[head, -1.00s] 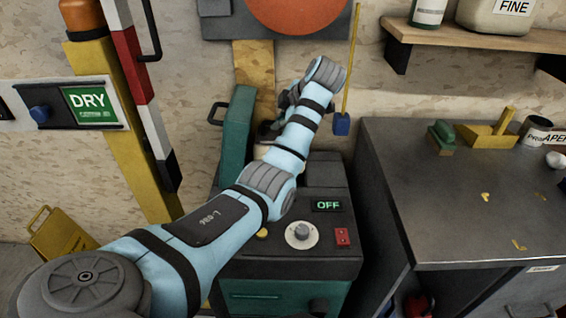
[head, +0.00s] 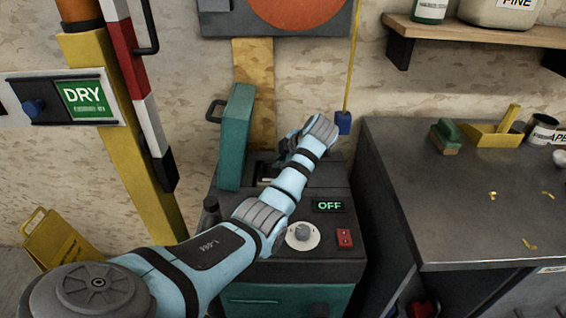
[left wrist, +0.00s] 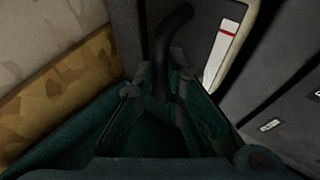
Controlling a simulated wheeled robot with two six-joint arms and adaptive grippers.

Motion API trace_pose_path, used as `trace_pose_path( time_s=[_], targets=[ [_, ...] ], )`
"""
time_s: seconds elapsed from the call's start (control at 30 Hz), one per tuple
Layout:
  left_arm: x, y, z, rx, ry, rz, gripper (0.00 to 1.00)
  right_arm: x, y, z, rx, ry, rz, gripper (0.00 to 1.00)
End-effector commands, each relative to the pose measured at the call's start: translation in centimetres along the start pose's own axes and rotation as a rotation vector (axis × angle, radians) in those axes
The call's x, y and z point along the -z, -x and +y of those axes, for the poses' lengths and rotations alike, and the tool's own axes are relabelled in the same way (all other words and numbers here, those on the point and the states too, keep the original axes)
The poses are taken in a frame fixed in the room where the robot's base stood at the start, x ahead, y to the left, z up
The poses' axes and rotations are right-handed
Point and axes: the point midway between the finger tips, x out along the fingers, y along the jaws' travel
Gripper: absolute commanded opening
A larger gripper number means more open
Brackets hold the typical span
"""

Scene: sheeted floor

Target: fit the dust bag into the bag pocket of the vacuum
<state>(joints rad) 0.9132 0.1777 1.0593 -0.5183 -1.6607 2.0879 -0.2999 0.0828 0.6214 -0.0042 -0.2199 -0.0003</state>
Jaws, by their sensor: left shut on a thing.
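The vacuum (head: 262,268) is a dark-topped teal machine with its teal lid (head: 236,140) standing open and a display reading OFF. My left gripper (head: 282,160) is low over the opening behind the control panel, right of the lid. In the left wrist view its fingers (left wrist: 160,88) are closed around a dark curved piece (left wrist: 172,40), apparently part of the dust bag. The bag's body is largely hidden by the gripper and the shade. A pale bit (head: 266,180) shows in the opening, but I cannot tell how deep the bag sits. My right gripper is out of view.
A metal workbench (head: 465,225) with a brush (head: 446,138) and a yellow dustpan (head: 492,132) stands to the right. A yellow post (head: 138,180) and a yellow floor sign (head: 55,240) are on the left. The lid rises close beside my gripper.

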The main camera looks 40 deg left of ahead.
Motion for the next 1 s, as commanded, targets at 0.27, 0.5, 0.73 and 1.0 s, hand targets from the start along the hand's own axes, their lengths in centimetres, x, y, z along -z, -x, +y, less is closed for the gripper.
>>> trace_pose_path(
  time_s=[0.27,0.5,0.73,1.0],
  targets=[
    [0.0,-0.1,-0.1,0.000,-0.001,0.001,0.25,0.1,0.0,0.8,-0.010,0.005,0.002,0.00],
    [0.0,-0.1,-0.1,0.000,0.000,0.001,0.31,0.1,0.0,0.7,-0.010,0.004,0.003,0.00],
    [0.1,1.7,0.2,-0.002,0.000,-0.001,0.31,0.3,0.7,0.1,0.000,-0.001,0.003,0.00],
    [0.0,9.2,0.3,-0.001,0.000,-0.003,0.31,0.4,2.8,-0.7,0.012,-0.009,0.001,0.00]
  ],
)
